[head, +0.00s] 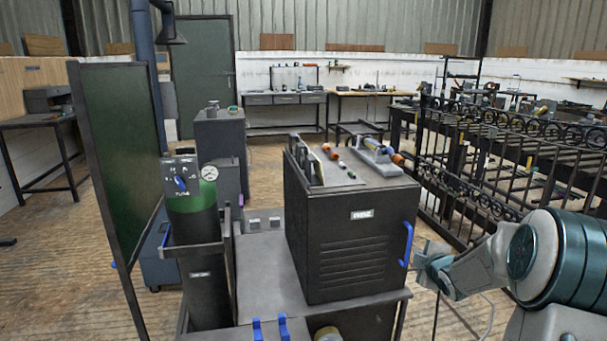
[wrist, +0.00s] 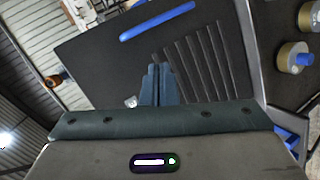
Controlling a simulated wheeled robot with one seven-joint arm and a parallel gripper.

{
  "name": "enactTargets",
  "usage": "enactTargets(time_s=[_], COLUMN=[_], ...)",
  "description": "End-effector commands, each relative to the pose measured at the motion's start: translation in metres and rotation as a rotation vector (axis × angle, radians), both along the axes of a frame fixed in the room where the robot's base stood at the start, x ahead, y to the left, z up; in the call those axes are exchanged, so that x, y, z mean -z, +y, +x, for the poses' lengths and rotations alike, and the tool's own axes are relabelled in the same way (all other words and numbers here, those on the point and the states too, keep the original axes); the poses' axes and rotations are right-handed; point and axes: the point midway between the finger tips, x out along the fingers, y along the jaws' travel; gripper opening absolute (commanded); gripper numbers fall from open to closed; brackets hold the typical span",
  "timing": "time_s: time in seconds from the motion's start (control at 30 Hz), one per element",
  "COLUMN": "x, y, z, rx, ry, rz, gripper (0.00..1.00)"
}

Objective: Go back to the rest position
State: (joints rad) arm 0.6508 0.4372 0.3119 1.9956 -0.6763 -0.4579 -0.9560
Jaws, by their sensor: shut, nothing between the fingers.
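My gripper (head: 422,258) is at the right of the dark box-shaped machine (head: 350,245), close to its blue handle (head: 407,244). In the wrist view the two fingers of my gripper (wrist: 158,72) are together with nothing between them. The blue handle (wrist: 157,20) lies past the fingertips there, apart from them, on the dark machine face with its row of slots (wrist: 195,65). My arm reaches in from the right edge of the head view. No rest position is marked in either view.
The machine stands on a grey cart (head: 262,265) beside a green gas cylinder (head: 192,215). A green screen (head: 117,155) stands at left. The black scroll gate (head: 475,165) is behind my arm at right.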

Motion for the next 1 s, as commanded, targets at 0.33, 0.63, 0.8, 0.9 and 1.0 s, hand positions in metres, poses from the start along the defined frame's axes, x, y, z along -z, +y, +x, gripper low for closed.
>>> enactTargets(time_s=[0.33,0.63,0.8,0.9,1.0], x=[-0.095,-0.148,-0.163,-0.167,-0.168], y=[0.066,0.122,0.152,0.164,0.170], z=[-0.108,-0.242,-0.315,-0.345,-0.362], rx=[0.389,0.754,0.922,0.988,1.028], ry=[0.301,0.523,0.654,0.716,0.755], rz=[0.290,0.612,0.772,0.833,0.867], gripper=[0.00,0.00,0.00,0.00,0.00])
